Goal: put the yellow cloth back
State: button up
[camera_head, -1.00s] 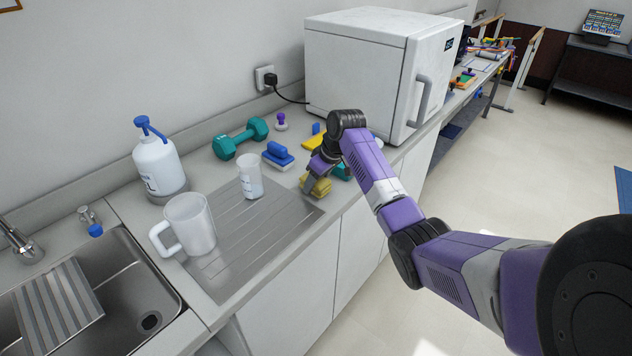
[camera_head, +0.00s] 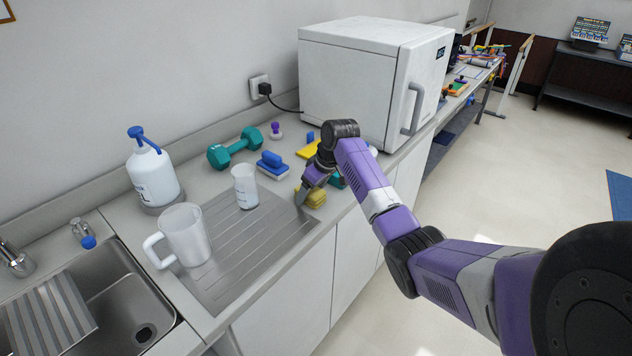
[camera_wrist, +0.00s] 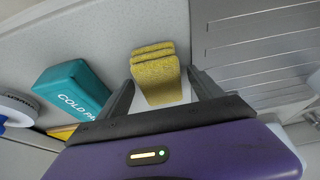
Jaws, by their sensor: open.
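The yellow cloth (camera_head: 313,197), folded in layers, lies on the counter beside the right end of the ribbed metal drainboard (camera_head: 240,248). In the wrist view the cloth (camera_wrist: 156,74) lies between the two fingers of my gripper (camera_wrist: 158,82). The fingers are apart, with a gap on each side of the cloth. In the head view my gripper (camera_head: 306,190) is low over the counter at the cloth, and it hides part of it.
A teal cold pack (camera_wrist: 74,92) lies left of my gripper in the wrist view. A blue-handled brush (camera_head: 272,165), a teal dumbbell (camera_head: 235,148), a cup (camera_head: 245,187), a pitcher (camera_head: 187,235) and a pump bottle (camera_head: 153,175) stand leftward. A white cabinet (camera_head: 350,80) stands behind.

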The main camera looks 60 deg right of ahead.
jog(key=b+v, duration=0.1)
jog(key=v, duration=1)
jog(key=shift+s+r, duration=0.2)
jog(key=shift+r, duration=0.05)
